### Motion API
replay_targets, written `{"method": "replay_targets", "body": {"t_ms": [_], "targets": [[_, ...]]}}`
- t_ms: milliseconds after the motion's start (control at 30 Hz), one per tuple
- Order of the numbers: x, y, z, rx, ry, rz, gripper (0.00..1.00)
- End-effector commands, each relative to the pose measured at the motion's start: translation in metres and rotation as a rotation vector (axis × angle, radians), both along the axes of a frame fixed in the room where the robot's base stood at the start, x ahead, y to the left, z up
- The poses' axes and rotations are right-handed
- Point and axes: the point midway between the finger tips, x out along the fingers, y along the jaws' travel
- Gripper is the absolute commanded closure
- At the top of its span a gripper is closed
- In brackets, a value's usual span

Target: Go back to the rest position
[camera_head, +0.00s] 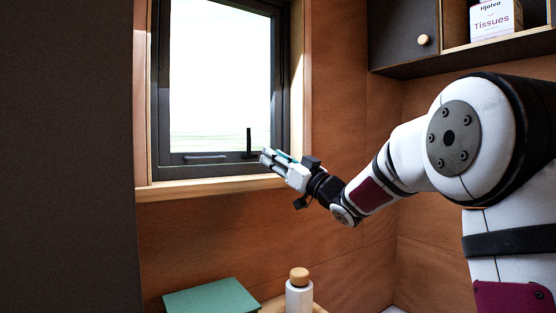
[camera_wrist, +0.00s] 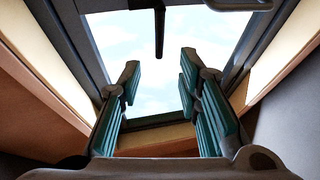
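My gripper (camera_head: 268,156) is at the end of my raised arm, in front of the lower part of a dark-framed window (camera_head: 220,85). In the wrist view my gripper (camera_wrist: 157,88) is open, with its two teal-padded fingers apart and nothing between them. The window's dark upright handle (camera_head: 249,142) shows just behind the gripper in the head view. In the wrist view the handle (camera_wrist: 159,30) hangs into the top middle, beyond the fingertips. I see no contact between the fingers and the handle.
A wooden sill (camera_head: 205,188) runs under the window. Below stand a white bottle with a wooden cap (camera_head: 299,293) and a green flat item (camera_head: 211,299). A dark cabinet (camera_head: 402,32) and a tissue box (camera_head: 494,20) on a shelf are at upper right. A dark panel (camera_head: 68,150) fills the left.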

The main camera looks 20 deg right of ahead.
Motion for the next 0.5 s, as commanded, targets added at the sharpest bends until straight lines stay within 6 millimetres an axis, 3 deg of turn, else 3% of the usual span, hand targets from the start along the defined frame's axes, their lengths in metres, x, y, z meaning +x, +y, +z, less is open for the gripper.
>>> {"method": "replay_targets", "body": {"t_ms": [500], "targets": [[-0.0071, -0.0026, -0.0026, -0.006, 0.009, -0.012, 0.69]]}}
